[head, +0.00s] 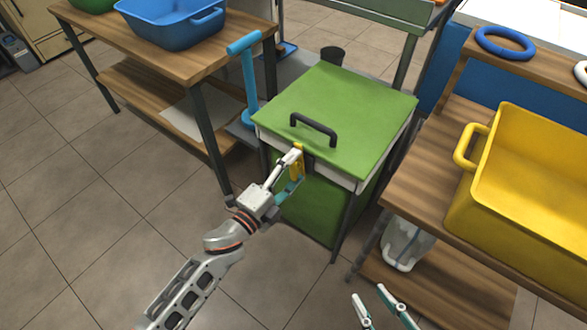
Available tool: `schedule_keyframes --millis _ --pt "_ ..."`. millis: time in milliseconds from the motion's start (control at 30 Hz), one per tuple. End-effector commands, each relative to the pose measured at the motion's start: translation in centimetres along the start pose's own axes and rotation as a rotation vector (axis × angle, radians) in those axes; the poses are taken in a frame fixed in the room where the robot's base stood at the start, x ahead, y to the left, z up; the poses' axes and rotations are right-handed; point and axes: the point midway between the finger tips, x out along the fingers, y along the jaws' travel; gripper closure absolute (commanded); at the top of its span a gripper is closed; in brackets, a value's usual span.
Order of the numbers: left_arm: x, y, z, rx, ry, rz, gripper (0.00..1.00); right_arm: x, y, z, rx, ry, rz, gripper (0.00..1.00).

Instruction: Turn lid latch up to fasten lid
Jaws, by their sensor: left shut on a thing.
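The green lid (345,105) with a dark handle (314,128) lies flat on the press box (310,198). A yellow latch (298,163) shows at the front edge of the lid. My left gripper (293,172) is shut on the latch, and its fingers partly hide it. The latch looks roughly upright, but its exact angle is hard to tell. My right gripper (378,306) is at the bottom edge of the view, away from the box. Its fingers are apart and nothing shows between them.
A yellow bin (530,190) and a blue ring (505,43) are on the wooden table at right. A blue tub (172,22) stands on the left table. A blue T-shaped tool (249,80) stands left of the box. The floor in front is clear.

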Motion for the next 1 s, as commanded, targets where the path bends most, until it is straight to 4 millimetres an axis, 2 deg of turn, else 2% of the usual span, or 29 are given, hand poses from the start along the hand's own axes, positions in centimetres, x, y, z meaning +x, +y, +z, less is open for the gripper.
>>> schedule_keyframes --millis 233,267,300,333,733,867,1000 --pt "0.0 0.1 0.1 -0.001 -0.001 0.001 0.61 -0.1 -0.1 0.4 0.002 -0.008 -0.001 0.71" --pt "0.0 0.1 0.1 -0.001 -0.001 0.001 0.37 -0.1 -0.1 0.4 0.002 -0.009 -0.001 0.71" --pt "0.0 0.1 0.1 -0.001 -0.001 0.001 0.27 -0.1 -0.1 0.5 0.002 -0.010 -0.001 0.71" --pt "0.0 0.1 0.1 -0.001 -0.001 0.001 0.23 -0.1 -0.1 0.5 0.002 -0.010 -0.001 0.71" --pt "-0.4 0.1 0.0 -0.001 -0.001 0.001 0.23 -0.3 -0.1 0.8 -0.003 -0.017 -0.003 0.71" --pt "-2.0 0.1 0.1 -0.001 -0.001 0.002 0.23 -0.2 -0.1 0.7 -0.002 -0.014 -0.003 0.71" --pt "-4.8 0.2 0.0 -0.002 -0.001 0.003 0.23 -0.2 -0.1 0.6 -0.001 -0.012 -0.002 0.71"
